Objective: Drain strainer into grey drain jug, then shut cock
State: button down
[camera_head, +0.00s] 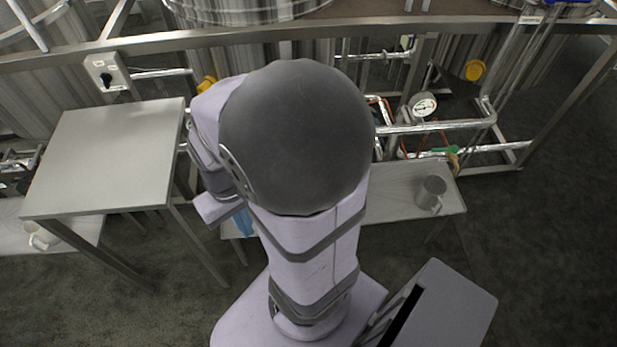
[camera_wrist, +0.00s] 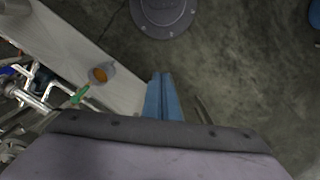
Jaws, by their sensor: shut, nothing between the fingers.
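The grey drain jug (camera_head: 432,194) stands upright near the right end of the low bench. The wrist view shows a jug (camera_wrist: 103,72) from above with amber content inside. A green cock handle (camera_head: 444,151) is on the low pipework behind the bench, beside a tan piece; a green handle also shows in the wrist view (camera_wrist: 79,95). I cannot clearly pick out the strainer body. My gripper's blue fingers (camera_wrist: 162,97) are together and empty, right of the jug and apart from it. In the head view my arm mostly hides the gripper (camera_head: 243,222).
A metal table (camera_head: 105,155) stands at the left. A white mug (camera_head: 38,238) is on a lower shelf beside it. A gauge (camera_head: 423,105) and pipes fill the space behind the low bench (camera_head: 385,195). A frame rail crosses above. The floor at the right is open.

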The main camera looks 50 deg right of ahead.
jog(key=s+d+f+m+t+y+b, duration=0.1)
jog(key=s+d+f+m+b, duration=0.35)
jog(key=d+f, duration=0.4)
jog(key=s+d+f+m+y+b, duration=0.2)
jog(key=s+d+f+m+b, duration=0.1)
jog(key=d+f+m, duration=0.45)
jog(key=s+d+f+m+t+y+b, duration=0.1)
jog(key=s+d+f+m+b, duration=0.25)
jog(key=d+f, duration=0.6)
jog(key=w+d+r+m+t+h, duration=0.1)
jog(key=w+d+r+m+t, duration=0.15)
jog(key=d, duration=0.35)
jog(key=w+d+r+m+t, duration=0.1)
jog(key=w+d+r+m, duration=0.2)
jog(key=d, duration=0.4)
jog(key=w+a+r+m+t+y, duration=0.1)
jog(key=w+r+m, duration=0.3)
jog(key=r+m, duration=0.1)
jog(key=shift+w+r, duration=0.15)
jog(key=shift+r, duration=0.45)
jog(key=shift+w+f+t, duration=0.1)
jog(key=shift+f+t, duration=0.05)
jog(key=shift+t, duration=0.1)
